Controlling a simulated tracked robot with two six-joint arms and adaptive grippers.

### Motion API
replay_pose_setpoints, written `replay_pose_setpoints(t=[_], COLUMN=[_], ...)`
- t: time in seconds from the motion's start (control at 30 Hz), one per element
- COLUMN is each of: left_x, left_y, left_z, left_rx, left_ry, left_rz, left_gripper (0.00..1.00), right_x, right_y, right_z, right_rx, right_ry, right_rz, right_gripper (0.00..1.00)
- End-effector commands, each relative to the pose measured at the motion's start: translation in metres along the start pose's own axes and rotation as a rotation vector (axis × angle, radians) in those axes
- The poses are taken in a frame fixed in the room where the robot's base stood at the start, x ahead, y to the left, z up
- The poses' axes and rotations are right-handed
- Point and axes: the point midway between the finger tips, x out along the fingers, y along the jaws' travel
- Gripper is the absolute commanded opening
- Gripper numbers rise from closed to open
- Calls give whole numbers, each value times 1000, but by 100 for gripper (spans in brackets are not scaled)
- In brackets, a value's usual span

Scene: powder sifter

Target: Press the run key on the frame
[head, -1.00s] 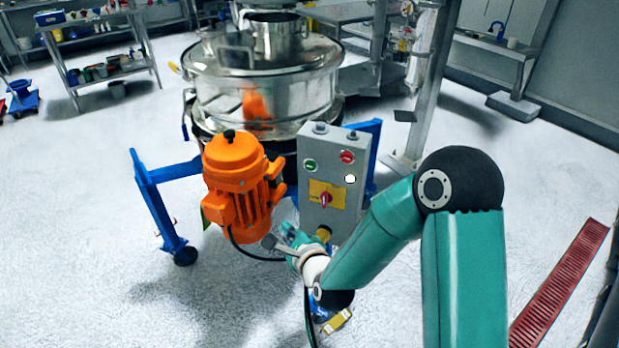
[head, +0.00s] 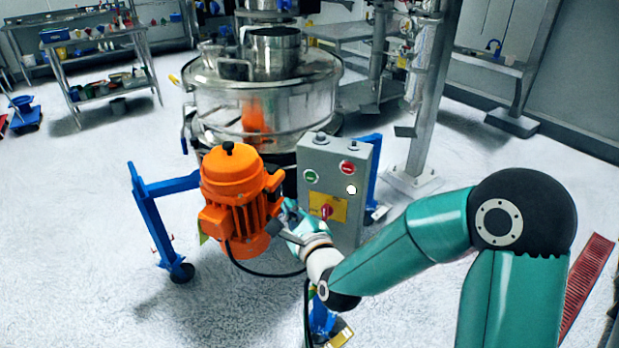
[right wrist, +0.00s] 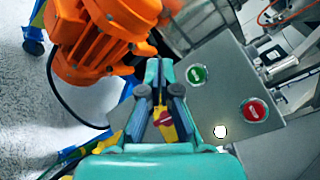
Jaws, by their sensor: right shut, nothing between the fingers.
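The grey control box (head: 335,185) stands on the blue frame in front of the sifter. Its face has a green key (head: 311,176) at upper left, a red key (head: 347,168) at upper right, a white round spot below the red one and a red rotary switch (head: 327,211) on a yellow plate. My right gripper (head: 283,219) is shut and empty, low at the box's left side, beside the orange motor. In the right wrist view its fingers (right wrist: 165,78) point up, left of the green key (right wrist: 197,75) and apart from it in the picture. They partly cover the rotary switch.
The orange motor (head: 235,195) is close on the left of my right gripper, with a black cable looping below. The steel sifter (head: 265,95) rises behind. A blue frame leg (head: 155,220) stands at left. Floor is open in front.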

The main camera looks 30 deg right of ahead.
Motion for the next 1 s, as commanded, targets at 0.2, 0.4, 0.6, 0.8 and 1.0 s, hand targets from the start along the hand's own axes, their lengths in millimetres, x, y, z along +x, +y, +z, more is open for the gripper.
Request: replay_pose_setpoints(t=[0.2,0.4,0.6,0.8,1.0], left_x=[-13,-19,-11,-10,-10], left_y=[5,7,4,4,4], left_z=[0,0,0,0,0], left_rx=[0,0,0,0,0], left_ry=[0,1,0,0,0], left_rz=[0,0,0,0,0], left_gripper=[40,40,40,40,40], right_x=[19,37,50,54,54], right_y=[-17,-28,-36,-40,-40], right_z=[-13,-29,-38,-40,-40], right_rx=[0,0,0,-1,-1], right_ry=[4,3,1,1,1], right_rz=[-1,-1,-1,0,0], right_gripper=[0,0,0,0,0])
